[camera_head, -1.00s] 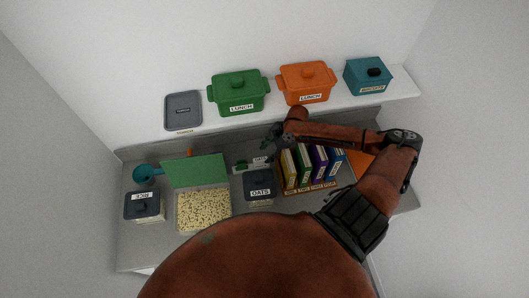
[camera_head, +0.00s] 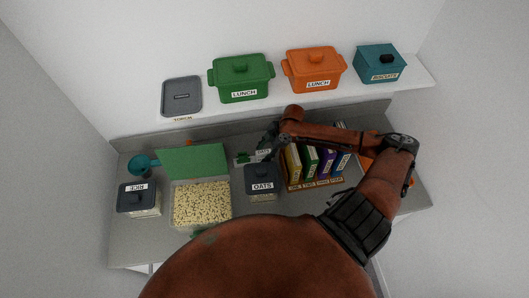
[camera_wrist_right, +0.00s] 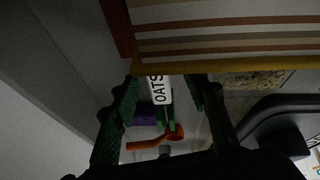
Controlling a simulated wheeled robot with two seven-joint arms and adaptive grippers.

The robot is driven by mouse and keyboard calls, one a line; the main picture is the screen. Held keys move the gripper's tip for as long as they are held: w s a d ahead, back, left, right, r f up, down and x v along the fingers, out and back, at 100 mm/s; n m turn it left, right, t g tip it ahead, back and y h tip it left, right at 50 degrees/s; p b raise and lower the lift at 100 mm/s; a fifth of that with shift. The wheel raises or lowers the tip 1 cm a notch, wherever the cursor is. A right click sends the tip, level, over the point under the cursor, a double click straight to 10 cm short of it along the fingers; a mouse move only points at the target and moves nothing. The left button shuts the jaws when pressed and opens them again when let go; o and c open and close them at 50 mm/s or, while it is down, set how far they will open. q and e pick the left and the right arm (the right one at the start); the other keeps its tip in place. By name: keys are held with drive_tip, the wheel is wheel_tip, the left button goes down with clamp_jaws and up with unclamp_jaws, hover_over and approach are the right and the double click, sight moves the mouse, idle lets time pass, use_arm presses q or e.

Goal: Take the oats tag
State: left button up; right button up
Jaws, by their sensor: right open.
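The oats tag (camera_wrist_right: 158,90) is a small white label reading OATS on a green clip (camera_wrist_right: 168,121). It stands between the two dark green fingers of my right gripper (camera_wrist_right: 165,90) in the right wrist view, with gaps on both sides. In the head view the tag (camera_head: 263,152) lies on the counter behind the oats container (camera_head: 262,186), partly covered by my right gripper (camera_head: 266,148). My right gripper is open. My left gripper is not in view.
A book rack (camera_head: 316,184) stands close on the right. An open tub of oat-coloured pieces (camera_head: 202,205) with a green lid (camera_head: 195,161) is left, beside the rice container (camera_head: 138,200). Lunch pots, a grey container and a biscuits box (camera_head: 379,64) fill the shelf above.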

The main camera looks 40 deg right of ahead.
drive_tip(key=shift+c, duration=0.2)
drive_tip(key=shift+r, duration=0.1)
clamp_jaws()
idle(0.5)
